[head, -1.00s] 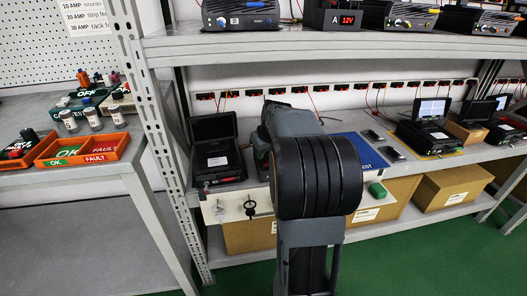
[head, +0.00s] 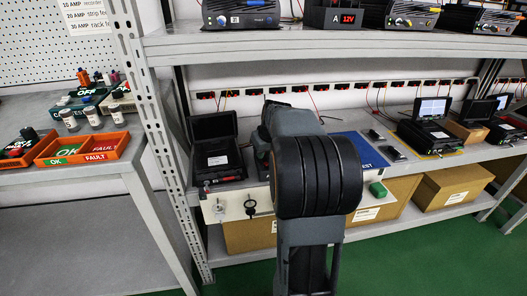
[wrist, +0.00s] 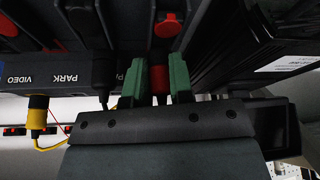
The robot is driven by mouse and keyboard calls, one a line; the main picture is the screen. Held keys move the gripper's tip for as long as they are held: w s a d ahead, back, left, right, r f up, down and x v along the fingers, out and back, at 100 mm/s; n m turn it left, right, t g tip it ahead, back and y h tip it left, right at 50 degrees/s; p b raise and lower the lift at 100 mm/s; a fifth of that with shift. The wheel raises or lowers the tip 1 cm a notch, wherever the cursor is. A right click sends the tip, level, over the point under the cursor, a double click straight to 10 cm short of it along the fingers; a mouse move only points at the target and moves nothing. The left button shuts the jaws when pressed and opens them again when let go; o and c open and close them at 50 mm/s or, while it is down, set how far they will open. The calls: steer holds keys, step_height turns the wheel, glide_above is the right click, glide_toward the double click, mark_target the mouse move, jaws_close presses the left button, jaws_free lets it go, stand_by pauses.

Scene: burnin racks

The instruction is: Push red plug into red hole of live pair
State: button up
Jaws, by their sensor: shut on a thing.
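In the wrist view, my gripper (wrist: 158,86) has two green fingers closed on the red plug (wrist: 158,73), which shows as a narrow red and dark strip between them. The plug points up the picture toward a dark panel. A red round part (wrist: 167,27) shows just beyond the plug tip. I cannot tell whether it is the red hole or another fitting, or whether the plug touches it. A black plug with a lead (wrist: 103,70) stands to the left of the fingers. In the head view, my arm hides the gripper and the plug.
In the wrist view, a yellow plug (wrist: 38,112) sits below the VIDEO label, left of PARK. A dark finned box (wrist: 250,40) with a white label is close on the right. In the head view, an open black case (head: 216,150) stands left of my arm.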

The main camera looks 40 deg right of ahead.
steer(key=shift+r+p, duration=1.25)
steer(key=shift+r, duration=0.25)
steer(key=shift+f+b, duration=0.65)
steer(key=shift+f, duration=0.85)
stand_by(3.1)
steer(key=shift+r, duration=0.25)
steer(key=shift+r+p, duration=1.25)
steer(key=shift+r, duration=0.05)
steer(key=shift+f, duration=0.25)
